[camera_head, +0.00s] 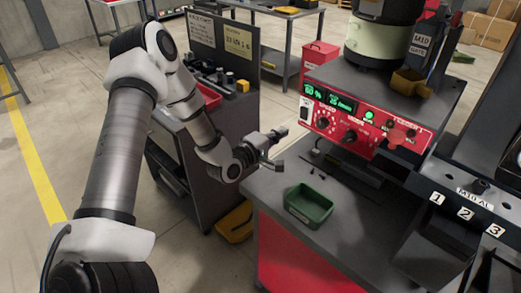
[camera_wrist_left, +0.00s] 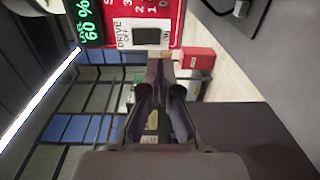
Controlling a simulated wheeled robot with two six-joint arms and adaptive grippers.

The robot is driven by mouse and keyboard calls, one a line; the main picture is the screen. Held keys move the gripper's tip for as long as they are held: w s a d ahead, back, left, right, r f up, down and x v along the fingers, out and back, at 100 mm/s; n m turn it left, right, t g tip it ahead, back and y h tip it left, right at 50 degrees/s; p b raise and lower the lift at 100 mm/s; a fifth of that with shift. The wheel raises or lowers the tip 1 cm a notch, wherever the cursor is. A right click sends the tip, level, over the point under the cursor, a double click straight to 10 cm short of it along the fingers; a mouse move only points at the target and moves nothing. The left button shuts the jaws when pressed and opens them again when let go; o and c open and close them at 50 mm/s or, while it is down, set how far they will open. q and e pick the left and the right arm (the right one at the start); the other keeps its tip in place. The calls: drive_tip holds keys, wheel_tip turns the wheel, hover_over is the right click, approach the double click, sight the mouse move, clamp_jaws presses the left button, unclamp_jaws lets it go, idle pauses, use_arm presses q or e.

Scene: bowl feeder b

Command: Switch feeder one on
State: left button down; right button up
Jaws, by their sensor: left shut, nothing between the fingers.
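The red feeder control panel (camera_head: 350,133) has green lit displays, knobs and a green lamp. At its left end is a small pale switch plate (camera_head: 304,112). In the left wrist view the plate carries a dark rocker (camera_wrist_left: 147,36) beside a label reading DRIVE and OFF. A green display reading 60 % (camera_wrist_left: 91,31) lies left of it. My left gripper (camera_head: 282,132) is shut and empty, just left of and below the switch plate, apart from it in the head view. Its fingertips (camera_wrist_left: 160,68) appear right below the rocker. My right gripper is not in view.
A green tray (camera_head: 309,205) stands on the grey bench (camera_head: 262,187) below the panel. A feeder bowl (camera_head: 373,42) and brown scoop (camera_head: 408,81) sit above it. A dark rack numbered 1 to 3 (camera_head: 470,202) stands right. A tool cart (camera_head: 190,140) stands behind my left arm.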

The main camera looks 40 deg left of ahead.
use_arm(q)
drive_tip(key=s, duration=0.1)
drive_tip(key=s+f, duration=0.1)
drive_tip(key=s, duration=0.3)
drive_tip(key=shift+s+a+f, duration=0.2)
drive_tip(key=shift+a+f, duration=0.05)
drive_tip(key=shift+f, duration=0.15)
drive_tip(key=shift+s, duration=0.1)
drive_tip(key=shift+r, duration=0.1)
